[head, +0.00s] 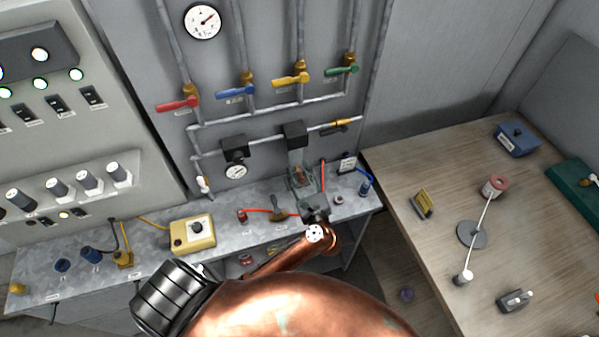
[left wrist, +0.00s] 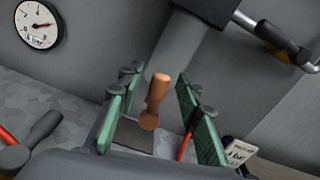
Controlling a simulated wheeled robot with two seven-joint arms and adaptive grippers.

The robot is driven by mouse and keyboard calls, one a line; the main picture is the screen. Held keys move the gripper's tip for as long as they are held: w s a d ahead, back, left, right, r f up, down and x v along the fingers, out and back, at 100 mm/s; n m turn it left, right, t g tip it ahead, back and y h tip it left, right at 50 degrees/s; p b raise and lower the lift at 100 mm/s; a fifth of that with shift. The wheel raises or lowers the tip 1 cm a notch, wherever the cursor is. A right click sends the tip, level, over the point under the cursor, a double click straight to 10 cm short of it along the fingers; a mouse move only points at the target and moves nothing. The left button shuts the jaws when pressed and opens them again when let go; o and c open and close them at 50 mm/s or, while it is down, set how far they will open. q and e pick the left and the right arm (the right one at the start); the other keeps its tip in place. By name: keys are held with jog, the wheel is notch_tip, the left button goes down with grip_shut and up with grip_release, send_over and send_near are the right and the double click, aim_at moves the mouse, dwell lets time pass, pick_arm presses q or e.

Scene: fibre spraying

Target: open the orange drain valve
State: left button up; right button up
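The orange drain valve handle (left wrist: 154,100) stands between the two green-padded fingers of my left gripper (left wrist: 157,110) in the left wrist view. There is a gap on both sides, so the fingers are open and seem not to touch it. In the head view my left gripper (head: 301,184) is over the grey bench, below the black box on the pipe, and only a small bit of orange (head: 299,175) shows between its fingers. The valve's base is largely hidden. My right gripper is not in view.
Red (head: 178,104), blue (head: 235,92), yellow (head: 291,79) and green (head: 342,70) valve levers sit on the wall pipes above. A yellow box (head: 193,234) and hoses lie on the grey bench. A wooden table (head: 433,165) with several items stands at right.

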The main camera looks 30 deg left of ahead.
pick_arm(q)
jog(key=c, duration=0.8)
grip_shut()
jog(key=shift+r+m, duration=0.1)
jog(key=shift+m, duration=0.2)
jog(key=shift+w+d+m+p, duration=0.3)
jog(key=shift+m+p, duration=0.35)
jog(key=shift+m, duration=0.25)
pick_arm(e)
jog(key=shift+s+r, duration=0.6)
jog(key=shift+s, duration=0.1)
pick_arm(q)
jog(key=o, duration=0.9)
grip_release()
jog(key=shift+c, duration=0.2)
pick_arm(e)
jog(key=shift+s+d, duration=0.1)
